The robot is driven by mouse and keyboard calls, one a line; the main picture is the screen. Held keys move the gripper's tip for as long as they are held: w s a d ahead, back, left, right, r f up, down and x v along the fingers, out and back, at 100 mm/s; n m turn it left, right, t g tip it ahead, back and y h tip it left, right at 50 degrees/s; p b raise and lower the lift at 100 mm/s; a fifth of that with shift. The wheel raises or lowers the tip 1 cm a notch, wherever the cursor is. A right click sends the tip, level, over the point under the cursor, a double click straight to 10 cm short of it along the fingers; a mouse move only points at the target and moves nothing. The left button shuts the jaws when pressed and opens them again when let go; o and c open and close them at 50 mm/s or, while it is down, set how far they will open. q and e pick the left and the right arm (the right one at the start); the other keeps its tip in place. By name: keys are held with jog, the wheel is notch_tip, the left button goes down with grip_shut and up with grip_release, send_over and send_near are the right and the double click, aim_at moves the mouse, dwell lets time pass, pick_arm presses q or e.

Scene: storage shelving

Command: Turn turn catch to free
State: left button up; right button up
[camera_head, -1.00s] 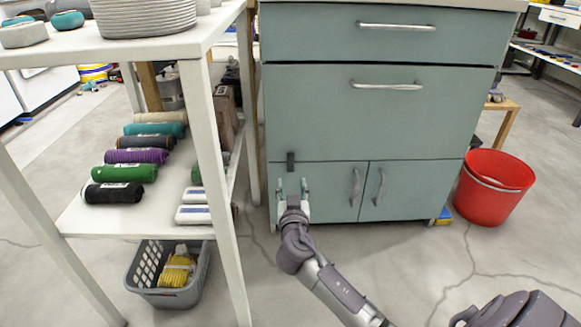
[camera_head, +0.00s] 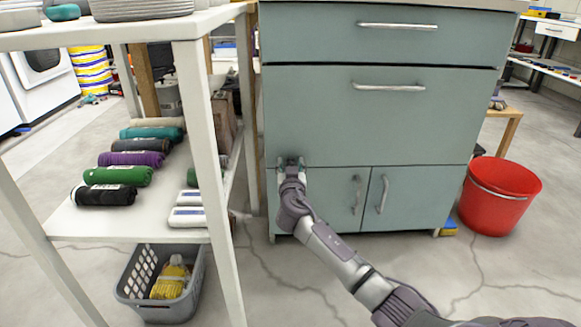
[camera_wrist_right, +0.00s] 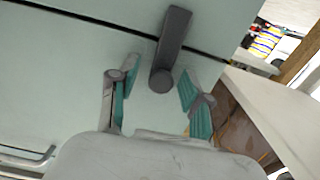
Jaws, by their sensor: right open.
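The turn catch is a dark grey bar (camera_wrist_right: 172,45) on the front of the green-grey cabinet (camera_head: 380,120). In the right wrist view it lies across the dark gap between the drawer front and the door below, with its rounded end on the door side. My right gripper (camera_head: 291,162) is at the catch in the head view and hides most of it. In the right wrist view the right gripper (camera_wrist_right: 152,88) is open, with its teal-padded fingers on either side of the catch's rounded end. Contact cannot be told. My left gripper is not seen.
A white shelf (camera_head: 160,222) with rolled cloths stands close on the left of the cabinet. A grey basket (camera_head: 140,290) sits on the floor beneath it. A red bucket (camera_head: 500,200) stands at the right. Door handles (camera_head: 357,194) stick out right of my gripper.

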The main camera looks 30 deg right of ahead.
jog(key=shift+c, duration=0.4)
grip_shut()
